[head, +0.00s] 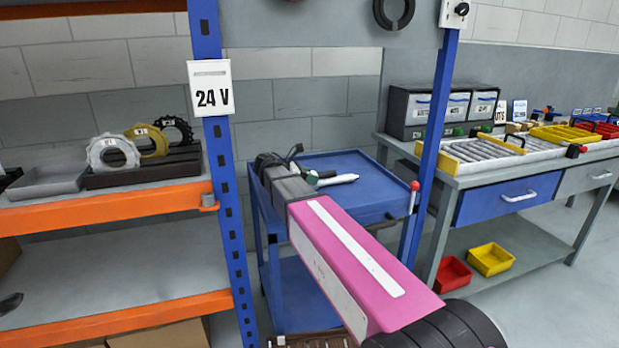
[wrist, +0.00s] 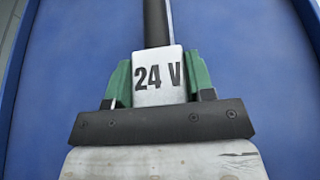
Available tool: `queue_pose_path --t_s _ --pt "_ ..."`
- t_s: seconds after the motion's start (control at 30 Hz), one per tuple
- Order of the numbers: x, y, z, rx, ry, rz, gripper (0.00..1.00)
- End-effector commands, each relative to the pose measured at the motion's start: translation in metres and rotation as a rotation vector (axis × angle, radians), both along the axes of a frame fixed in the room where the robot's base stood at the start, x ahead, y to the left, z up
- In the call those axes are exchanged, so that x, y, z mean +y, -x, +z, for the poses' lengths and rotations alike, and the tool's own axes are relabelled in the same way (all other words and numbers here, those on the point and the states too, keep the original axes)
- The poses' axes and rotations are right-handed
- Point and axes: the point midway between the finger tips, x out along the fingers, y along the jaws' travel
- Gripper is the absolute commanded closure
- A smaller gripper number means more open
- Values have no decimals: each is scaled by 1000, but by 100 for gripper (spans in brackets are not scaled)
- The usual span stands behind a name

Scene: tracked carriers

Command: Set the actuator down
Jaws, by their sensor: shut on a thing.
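In the wrist view my gripper (wrist: 158,80) is shut on the actuator (wrist: 171,92), a silver block marked 24 V with a black rod pointing away. Its green fingers press on both sides. A blue surface lies behind it; whether the actuator touches it, I cannot tell. In the head view my pink arm reaches over the blue cart (head: 372,205). My wrist hides part of the cart top, and a small green and silver shape shows beside it, too small to make out clearly.
The orange-edged shelf (head: 110,207) at left holds a grey tray (head: 48,181) and several ring parts (head: 150,140). The workbench (head: 470,176) at right carries boxes and bins. A red-tipped post (head: 413,195) stands at the cart's right corner. The cart top's right part looks clear.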

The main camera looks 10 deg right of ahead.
Motion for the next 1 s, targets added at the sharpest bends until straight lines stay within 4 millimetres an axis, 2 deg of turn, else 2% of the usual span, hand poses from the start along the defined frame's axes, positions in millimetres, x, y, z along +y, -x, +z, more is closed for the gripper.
queue_pose_path --t_s 0.03,0.1,0.47,0.57,1.0 --pt "0 0 -1 0 0 0 45" --pt "0 0 0 0 0 0 26" --pt "0 0 2 0 0 0 26" --pt "6 1 4 0 0 0 26" --pt "63 12 28 -1 0 2 26"
